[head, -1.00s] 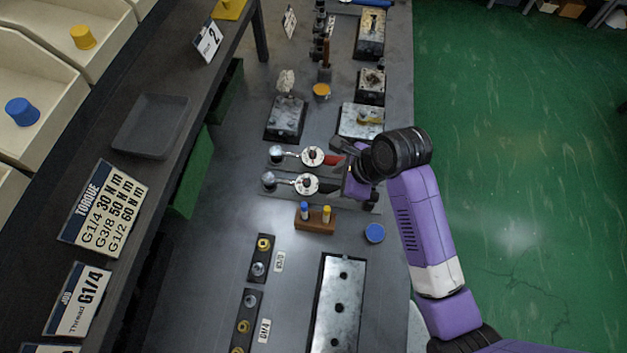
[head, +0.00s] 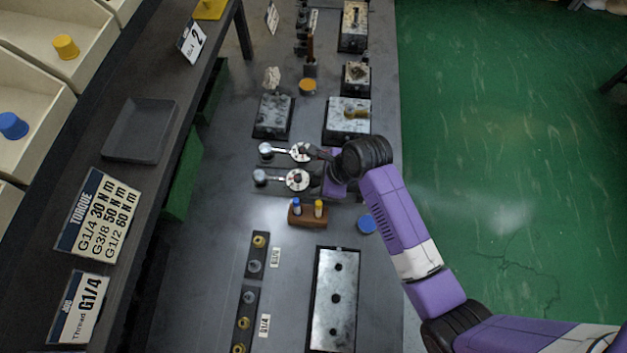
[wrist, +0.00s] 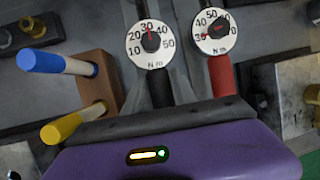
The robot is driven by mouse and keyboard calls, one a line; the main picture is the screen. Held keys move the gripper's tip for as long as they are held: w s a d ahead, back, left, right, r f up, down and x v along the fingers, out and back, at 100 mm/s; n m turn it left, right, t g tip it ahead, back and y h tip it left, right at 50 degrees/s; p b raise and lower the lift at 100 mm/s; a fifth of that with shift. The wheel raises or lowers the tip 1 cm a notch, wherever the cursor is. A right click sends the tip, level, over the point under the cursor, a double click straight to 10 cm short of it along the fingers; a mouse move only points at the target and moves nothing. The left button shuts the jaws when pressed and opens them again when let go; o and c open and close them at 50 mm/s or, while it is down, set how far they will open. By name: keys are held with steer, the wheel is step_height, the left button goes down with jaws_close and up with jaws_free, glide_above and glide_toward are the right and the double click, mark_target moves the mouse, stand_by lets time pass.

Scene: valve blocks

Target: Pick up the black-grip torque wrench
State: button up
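The black-grip torque wrench shows its round white dial (head: 297,179) in the head view, the lower of two wrenches lying side by side. In the wrist view its dial (wrist: 152,43) reads 10 to 50, and its dark grip (wrist: 159,88) runs down toward my gripper. My gripper (head: 314,181) is low over this grip and hides most of it in the head view. In the wrist view my dark fingers (wrist: 161,82) stand on either side of the grip and look open; any gap is hard to make out. The wrench lies in its place.
A second wrench with a red grip (wrist: 222,80) lies close beside, on the right in the wrist view. A wooden block (head: 308,217) with blue and yellow pegs stands close on the other side. A blue cap (head: 366,224) and a drilled metal block (head: 337,300) are nearer.

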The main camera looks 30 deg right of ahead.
jaws_close()
steer(key=shift+r, duration=0.1)
stand_by(1.0)
